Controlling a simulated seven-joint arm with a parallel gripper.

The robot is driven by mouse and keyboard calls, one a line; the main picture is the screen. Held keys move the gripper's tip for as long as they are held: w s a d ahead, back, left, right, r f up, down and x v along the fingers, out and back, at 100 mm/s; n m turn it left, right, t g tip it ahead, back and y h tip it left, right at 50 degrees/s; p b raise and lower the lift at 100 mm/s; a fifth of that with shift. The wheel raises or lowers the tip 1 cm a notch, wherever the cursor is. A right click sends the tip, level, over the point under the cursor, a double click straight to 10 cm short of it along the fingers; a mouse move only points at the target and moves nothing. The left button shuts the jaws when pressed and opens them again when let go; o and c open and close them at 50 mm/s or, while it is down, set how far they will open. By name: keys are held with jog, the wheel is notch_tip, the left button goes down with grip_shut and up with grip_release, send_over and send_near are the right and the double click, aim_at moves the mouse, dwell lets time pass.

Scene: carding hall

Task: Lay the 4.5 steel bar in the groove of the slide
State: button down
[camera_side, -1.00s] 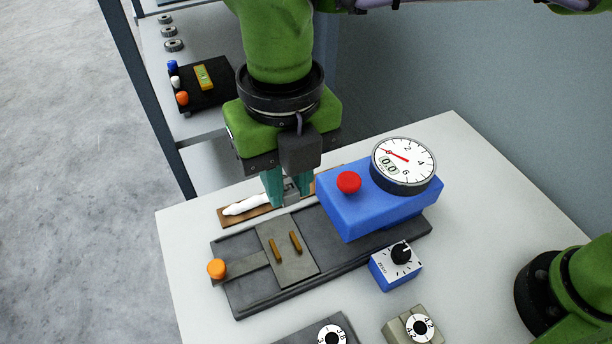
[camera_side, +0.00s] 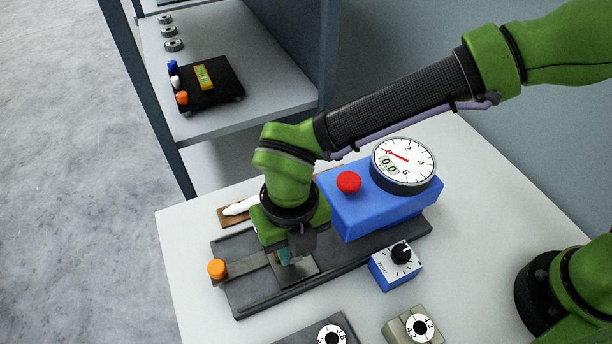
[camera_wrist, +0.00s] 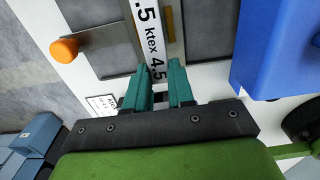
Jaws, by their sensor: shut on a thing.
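My gripper (camera_side: 288,258) is over the slide's plate (camera_side: 318,270) in the side view, pointing down, with its arm hiding most of the plate and its brass strips. In the wrist view my gripper (camera_wrist: 160,88) is shut on the steel bar (camera_wrist: 148,38), whose white label reads "4.5 ktex 4.5". The slide's plate (camera_wrist: 200,30) lies beneath or beside the bar there. The groove is hidden, and I cannot tell whether the bar touches the plate. The slide's orange knob (camera_side: 217,268) is at the left end of the dark base (camera_side: 255,300).
A blue box (camera_side: 385,210) with a red button and dial reading 0.0 stands right of the gripper. A small blue knob box (camera_side: 396,268) is in front of it. A board with white fibre (camera_side: 237,208) lies behind.

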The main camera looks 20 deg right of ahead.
jog(key=shift+f, duration=1.75)
jog(key=shift+f, duration=0.2)
jog(key=c, duration=1)
grip_release()
